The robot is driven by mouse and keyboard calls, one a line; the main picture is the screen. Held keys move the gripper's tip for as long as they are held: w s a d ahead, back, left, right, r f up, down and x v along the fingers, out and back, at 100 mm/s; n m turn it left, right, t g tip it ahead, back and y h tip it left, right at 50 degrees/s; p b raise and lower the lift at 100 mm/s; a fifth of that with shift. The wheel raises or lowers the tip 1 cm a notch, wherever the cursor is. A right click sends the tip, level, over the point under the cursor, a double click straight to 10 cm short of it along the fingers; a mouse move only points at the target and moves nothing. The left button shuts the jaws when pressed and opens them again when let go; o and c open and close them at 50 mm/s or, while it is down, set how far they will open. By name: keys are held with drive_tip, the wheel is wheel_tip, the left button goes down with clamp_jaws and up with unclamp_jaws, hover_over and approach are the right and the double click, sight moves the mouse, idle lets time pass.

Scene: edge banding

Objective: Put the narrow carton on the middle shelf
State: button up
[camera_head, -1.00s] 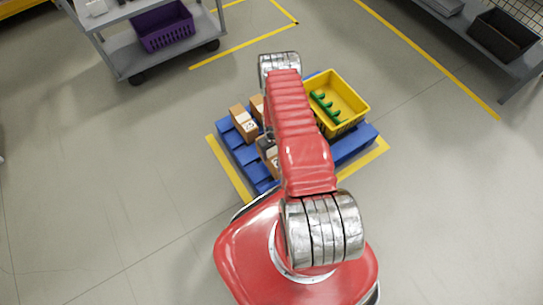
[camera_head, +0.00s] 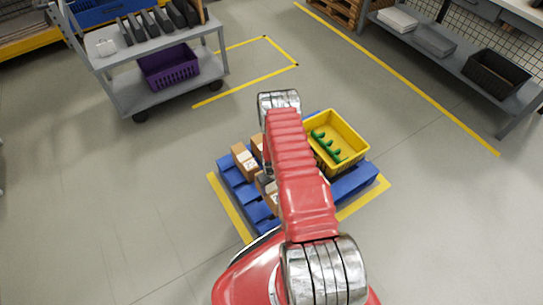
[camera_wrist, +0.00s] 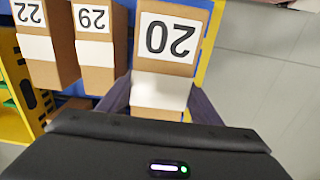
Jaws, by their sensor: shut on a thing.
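In the wrist view my gripper (camera_wrist: 158,98) is shut on a brown carton (camera_wrist: 168,68) with a white label reading 20 and a white band. The dark fingers lie on either side of it. Beside it to the left stand carton 29 (camera_wrist: 98,60) and carton 22 (camera_wrist: 45,55), apart from the fingers. I cannot tell by width which is the narrow carton. In the head view, cartons (camera_head: 243,160) stand on the blue pallet (camera_head: 355,181); my arm mostly hides the gripper there. A grey trolley (camera_head: 118,88) with shelves stands at upper left; I cannot tell which shelf is the middle one.
A yellow bin (camera_head: 354,128) with green pieces sits on the pallet, right of my arm. A purple basket (camera_head: 170,67) is on the trolley's lower shelf. A bench (camera_head: 521,100) with a black crate (camera_head: 495,74) stands at right. The floor between is clear.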

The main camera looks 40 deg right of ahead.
drive_tip(key=w+a+r+n, duration=0.1)
drive_tip(key=w+a+r, duration=0.2)
drive_tip(key=w+r, duration=0.6)
drive_tip(key=w+a+r, duration=0.2)
drive_tip(key=w+r, duration=0.2)
drive_tip(key=r, duration=1)
drive_tip(key=w+a+r+n, duration=0.1)
drive_tip(key=w+a+r, duration=0.2)
drive_tip(key=w+r, duration=0.6)
drive_tip(key=s+a+r, duration=0.2)
drive_tip(key=a+r, duration=0.3)
drive_tip(key=r, duration=0.8)
drive_tip(key=s+a+r+n, duration=0.1)
drive_tip(key=a+r, duration=0.4)
drive_tip(key=r, duration=0.8)
drive_tip(key=s+a+r+n, duration=0.1)
drive_tip(key=s+a+r, duration=0.2)
drive_tip(key=r, duration=1.1)
drive_tip(key=shift+a, duration=0.95)
drive_tip(key=shift+s, duration=0.15)
